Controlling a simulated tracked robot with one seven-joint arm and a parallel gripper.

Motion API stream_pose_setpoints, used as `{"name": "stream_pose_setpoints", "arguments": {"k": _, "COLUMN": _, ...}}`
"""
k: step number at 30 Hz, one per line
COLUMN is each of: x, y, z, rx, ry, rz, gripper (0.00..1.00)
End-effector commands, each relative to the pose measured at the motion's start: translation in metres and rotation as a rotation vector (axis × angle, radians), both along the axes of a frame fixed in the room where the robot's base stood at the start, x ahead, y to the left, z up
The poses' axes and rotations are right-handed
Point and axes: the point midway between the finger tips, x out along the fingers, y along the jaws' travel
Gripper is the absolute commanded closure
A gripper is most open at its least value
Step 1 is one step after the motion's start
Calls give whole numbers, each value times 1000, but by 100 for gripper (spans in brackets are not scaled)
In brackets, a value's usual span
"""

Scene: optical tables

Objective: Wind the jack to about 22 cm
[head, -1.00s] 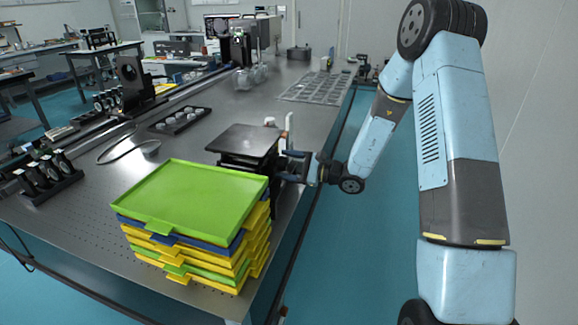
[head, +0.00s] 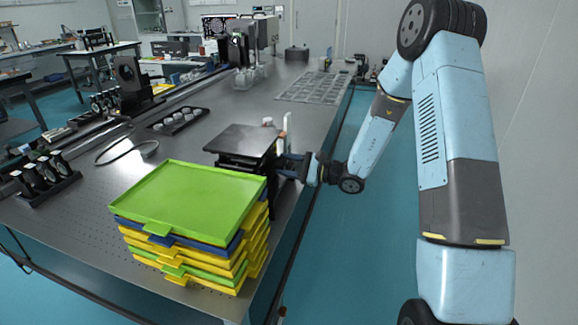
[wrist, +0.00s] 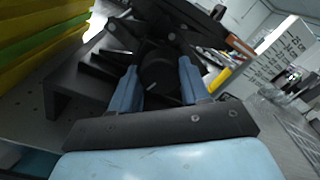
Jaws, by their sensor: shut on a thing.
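The jack (head: 243,141) is a black lift with a flat square top plate, standing on the optical table behind the stack of trays. In the wrist view its black round knob (wrist: 163,72) with a white mark sits between my two blue fingers. My gripper (head: 287,163) reaches in from the right at the jack's side and is shut on the knob; in the wrist view (wrist: 158,88) the fingers lie on either side of it. The jack's lower part is partly hidden by the trays in the head view. A white upright piece (head: 287,127), perhaps a scale, stands just behind the jack.
A stack of green, yellow and blue trays (head: 190,203) stands close in front of the jack. A black holder with round pieces (head: 178,120) and a cable (head: 125,152) lie to the left. The aisle floor on the right is clear.

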Motion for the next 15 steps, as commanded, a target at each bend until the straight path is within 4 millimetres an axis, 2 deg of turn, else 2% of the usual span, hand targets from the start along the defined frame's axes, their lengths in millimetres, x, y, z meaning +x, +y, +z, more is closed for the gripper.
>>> {"name": "stream_pose_setpoints", "arguments": {"k": 8, "x": -2, "y": 6, "z": -1, "rx": 34, "ry": 100, "rz": 7, "gripper": 85}}
{"name": "stream_pose_setpoints", "arguments": {"k": 15, "x": -2, "y": 6, "z": -1, "rx": 101, "ry": 284, "rz": 9, "gripper": 85}}
